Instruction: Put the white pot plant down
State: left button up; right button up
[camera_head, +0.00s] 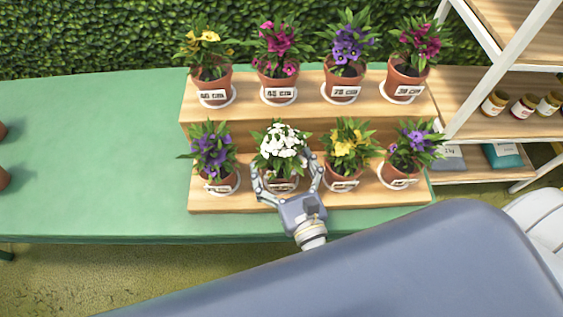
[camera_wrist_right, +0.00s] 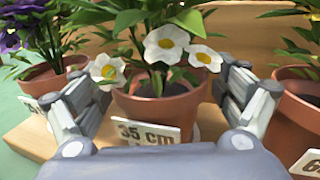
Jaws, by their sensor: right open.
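The white pot plant (camera_head: 283,147) stands upright on the lower wooden step, with white flowers and a terracotta pot labelled 35 cm. In the right wrist view its pot (camera_wrist_right: 163,106) is in the middle, on a white saucer that is mostly hidden. My right gripper (camera_head: 287,178) has its fingers on either side of the pot. In the right wrist view the gripper (camera_wrist_right: 165,95) is open, with a small gap showing between the fingers and the pot. My left gripper is not in view.
Purple (camera_head: 213,155) and yellow (camera_head: 345,154) pot plants stand close on either side. Several more stand on the upper step (camera_head: 242,107). A shelf with jars (camera_head: 523,106) stands at the right.

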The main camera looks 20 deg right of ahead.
jog(key=shift+r, duration=0.1)
jog(key=shift+s, duration=0.15)
jog(key=s+b, duration=0.1)
jog(key=s, duration=0.4)
jog(key=s+b, duration=0.1)
jog(key=s, duration=0.4)
jog(key=shift+s+d, duration=0.2)
jog(key=shift+s, duration=0.7)
